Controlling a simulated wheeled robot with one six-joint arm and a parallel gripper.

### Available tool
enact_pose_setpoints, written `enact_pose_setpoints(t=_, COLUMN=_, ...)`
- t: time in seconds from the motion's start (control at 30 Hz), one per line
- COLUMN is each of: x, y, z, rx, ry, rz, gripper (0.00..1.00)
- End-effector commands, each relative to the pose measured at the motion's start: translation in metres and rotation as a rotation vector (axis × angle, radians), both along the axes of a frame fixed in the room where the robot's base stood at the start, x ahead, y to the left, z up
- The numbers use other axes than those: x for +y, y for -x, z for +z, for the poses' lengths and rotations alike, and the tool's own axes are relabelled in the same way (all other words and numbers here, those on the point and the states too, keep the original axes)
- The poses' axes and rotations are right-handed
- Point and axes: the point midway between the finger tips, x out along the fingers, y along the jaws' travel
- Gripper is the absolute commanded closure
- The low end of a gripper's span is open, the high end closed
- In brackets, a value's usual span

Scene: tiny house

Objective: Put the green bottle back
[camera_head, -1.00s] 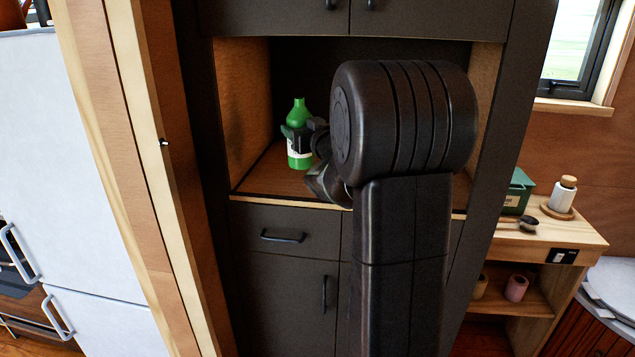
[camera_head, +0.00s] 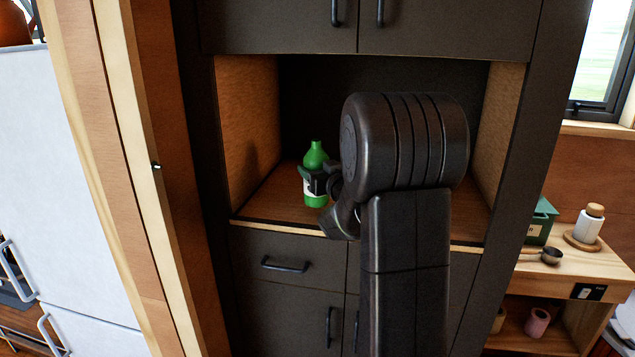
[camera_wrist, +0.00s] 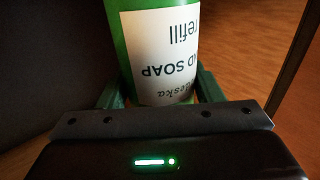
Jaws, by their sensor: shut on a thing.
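The green bottle (camera_head: 315,157) is upright in the open cabinet niche in the head view, at or just above the wooden shelf (camera_head: 265,205). Whether its base touches the shelf I cannot tell. My gripper (camera_head: 316,183) is shut around its body, partly covering it. In the wrist view the green bottle (camera_wrist: 122,45) shows a white label with "SOAP" and "refill" printed upside down. The fingers of my gripper (camera_wrist: 155,95) sit on either side of it. My arm hides the middle of the niche.
The niche has wooden side walls (camera_head: 250,130) and dark cabinet doors (camera_head: 450,22) above, drawers (camera_head: 285,265) below. Bare shelf shows left of the bottle. At right a side table (camera_head: 560,275) holds a green box (camera_head: 540,222), a white jar (camera_head: 588,225) and a spoon.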

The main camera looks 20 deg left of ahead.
Motion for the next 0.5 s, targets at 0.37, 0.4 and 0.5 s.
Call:
enact_pose_setpoints(t=0.37, x=0.0, y=0.0, z=-0.031, rx=-0.002, ry=-0.002, rz=0.0, gripper=0.75)
enact_pose_setpoints(t=0.4, x=0.0, y=0.0, z=-0.031, rx=-0.002, ry=-0.002, rz=0.0, gripper=0.75)
enact_pose_setpoints(t=0.5, x=0.0, y=0.0, z=-0.031, rx=-0.002, ry=-0.002, rz=0.0, gripper=0.75)
